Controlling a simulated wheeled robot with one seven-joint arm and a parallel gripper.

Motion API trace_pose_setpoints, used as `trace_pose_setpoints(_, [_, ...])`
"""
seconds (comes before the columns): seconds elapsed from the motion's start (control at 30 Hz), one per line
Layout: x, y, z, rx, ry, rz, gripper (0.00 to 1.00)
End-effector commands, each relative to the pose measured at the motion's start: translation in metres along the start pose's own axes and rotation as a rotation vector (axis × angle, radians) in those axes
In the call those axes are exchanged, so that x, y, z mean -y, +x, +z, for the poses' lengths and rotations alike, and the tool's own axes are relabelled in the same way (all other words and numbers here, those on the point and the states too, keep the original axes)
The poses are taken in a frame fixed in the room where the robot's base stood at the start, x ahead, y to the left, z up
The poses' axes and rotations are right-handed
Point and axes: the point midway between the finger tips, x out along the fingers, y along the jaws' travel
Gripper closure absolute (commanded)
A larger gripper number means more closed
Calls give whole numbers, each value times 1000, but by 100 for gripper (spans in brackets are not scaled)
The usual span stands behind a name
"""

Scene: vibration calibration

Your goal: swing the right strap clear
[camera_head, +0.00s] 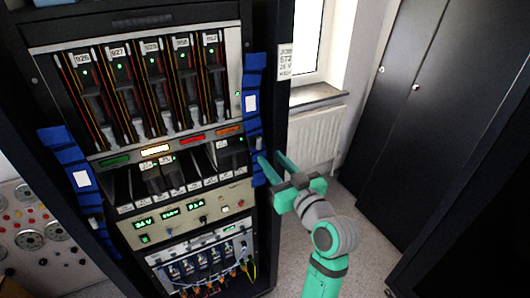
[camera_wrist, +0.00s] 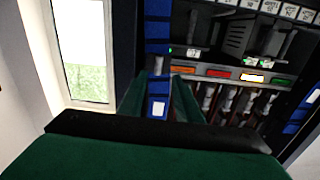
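The right strap (camera_head: 254,75) is a blue band with a white label. It runs down the right edge of the rack front and lies against it. In the wrist view the strap (camera_wrist: 158,46) runs down the picture, with its label low between my fingers. My gripper (camera_head: 270,156) is open, its green fingers apart, near the lower part of the strap. In the wrist view my gripper (camera_wrist: 159,82) has a finger to each side of the strap. Whether either finger touches it I cannot tell. The strap's lower end is partly hidden behind my gripper.
A matching left strap (camera_head: 68,155) runs down the rack's left edge. The rack (camera_head: 232,70) holds several upright cards above coloured labels and a beige power panel (camera_head: 185,212). A radiator (camera_head: 315,138), window and dark cabinets (camera_head: 400,100) stand to the right. Grey floor is clear between.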

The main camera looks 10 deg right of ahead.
Motion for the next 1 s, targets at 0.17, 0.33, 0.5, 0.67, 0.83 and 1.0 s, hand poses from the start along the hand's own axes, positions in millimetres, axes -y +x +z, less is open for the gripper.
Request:
trace_pose_setpoints(0.17, [-3, -27, 0, 0, 0, 6, 69])
trace_pose_setpoints(0.33, [1, -35, 0, 1, 0, -2, 69])
trace_pose_setpoints(0.5, [3, -35, 0, 1, 0, -5, 69])
trace_pose_setpoints(0.67, [3, -35, 1, 2, -2, -5, 83])
trace_pose_setpoints(0.83, [10, -20, 11, 42, -77, 26, 100])
trace_pose_setpoints(1.0, [28, 10, 33, 147, -292, 111, 100])
